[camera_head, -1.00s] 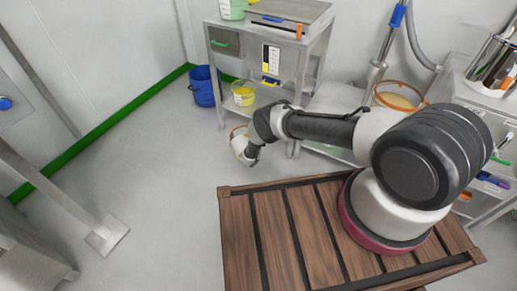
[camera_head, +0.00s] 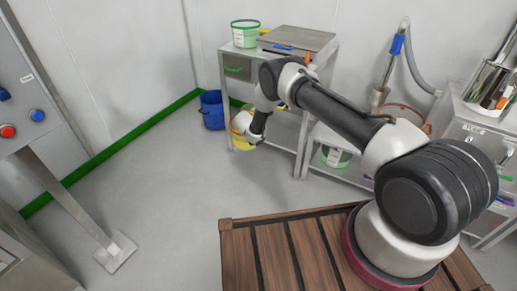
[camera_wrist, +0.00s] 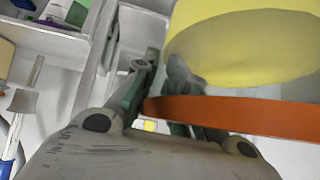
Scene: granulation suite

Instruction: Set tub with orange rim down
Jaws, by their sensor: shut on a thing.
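The tub with orange rim fills the upper right of the wrist view, its orange rim (camera_wrist: 240,115) crossing the picture beside my fingers and its yellow body or contents above the rim. My gripper (camera_wrist: 163,82) is shut on the tub near its rim. In the head view my gripper (camera_head: 252,136) hangs in front of the small steel cart, below the bent wrist. A yellow patch shows beside it, but I cannot tell there which part is the held tub and which is a shelf tub behind.
A blue bucket (camera_head: 211,109) stands on the floor left of the steel cart (camera_head: 273,60). A green-rimmed tub (camera_head: 245,36) stands on the cart's top. Another green tub (camera_head: 336,157) sits on a low shelf to the right. The floor (camera_head: 165,190) at left is clear.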

